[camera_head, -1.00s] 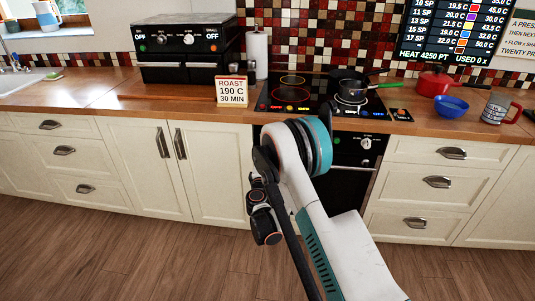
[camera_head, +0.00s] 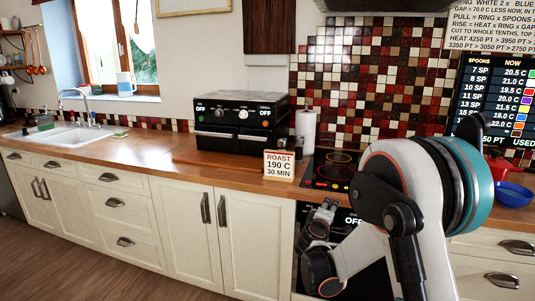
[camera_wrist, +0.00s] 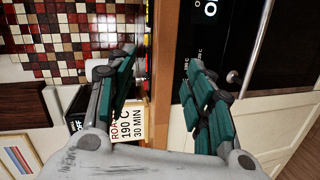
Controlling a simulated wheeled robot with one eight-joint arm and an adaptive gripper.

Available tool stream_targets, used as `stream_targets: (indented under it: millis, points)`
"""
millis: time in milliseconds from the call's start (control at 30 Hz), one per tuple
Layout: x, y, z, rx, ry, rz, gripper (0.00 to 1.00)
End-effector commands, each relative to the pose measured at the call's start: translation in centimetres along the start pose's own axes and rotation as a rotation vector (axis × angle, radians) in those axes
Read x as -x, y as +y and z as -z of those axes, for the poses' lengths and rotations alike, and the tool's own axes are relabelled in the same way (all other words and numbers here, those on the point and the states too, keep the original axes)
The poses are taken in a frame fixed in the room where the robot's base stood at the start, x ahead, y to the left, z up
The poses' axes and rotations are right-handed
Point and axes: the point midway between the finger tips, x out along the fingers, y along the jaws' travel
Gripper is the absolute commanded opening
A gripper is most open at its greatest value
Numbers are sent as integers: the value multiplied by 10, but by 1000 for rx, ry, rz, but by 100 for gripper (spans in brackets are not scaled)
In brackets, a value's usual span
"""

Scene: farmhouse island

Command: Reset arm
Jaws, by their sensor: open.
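My gripper (camera_wrist: 158,85) is open and empty in the wrist view, its two teal-padded fingers spread apart. The wrist view is turned on its side, with the wooden counter edge between the fingers. The "ROAST 190 C 30 MIN" sign (camera_wrist: 128,122) shows behind the left finger there. In the head view my white and teal arm is folded at the right, in front of the cooktop and oven. The same sign (camera_head: 279,165) stands upright on the counter, left of the arm.
The wooden counter (camera_head: 150,152) runs along the wall from the sink (camera_head: 72,136) to the cooktop (camera_head: 333,170). A black double oven (camera_head: 240,122) and a paper roll (camera_head: 305,128) stand at the back. A blue bowl (camera_head: 513,195) sits right of the arm. Floor is clear at lower left.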

Motion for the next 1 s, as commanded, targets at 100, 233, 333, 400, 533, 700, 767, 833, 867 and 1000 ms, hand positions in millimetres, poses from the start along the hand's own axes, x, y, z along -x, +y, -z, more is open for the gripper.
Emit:
stream_targets:
  millis: [100,233,333,400,533,700,767,833,867,1000]
  points:
    - [23,28,-17,-91,-29,55,48]
    - [50,50,-36,-188,-60,117,48]
    - [74,64,-50,-265,-83,165,48]
    - [92,72,-60,-316,-100,199,48]
    - [127,82,-79,-412,-131,264,48]
    - [176,87,-102,-536,-169,350,48]
    - [195,87,-110,-579,-182,380,48]
    - [216,85,-119,-628,-198,417,48]
    - [225,84,-123,-650,-204,433,48]
    - [270,75,-139,-749,-234,507,48]
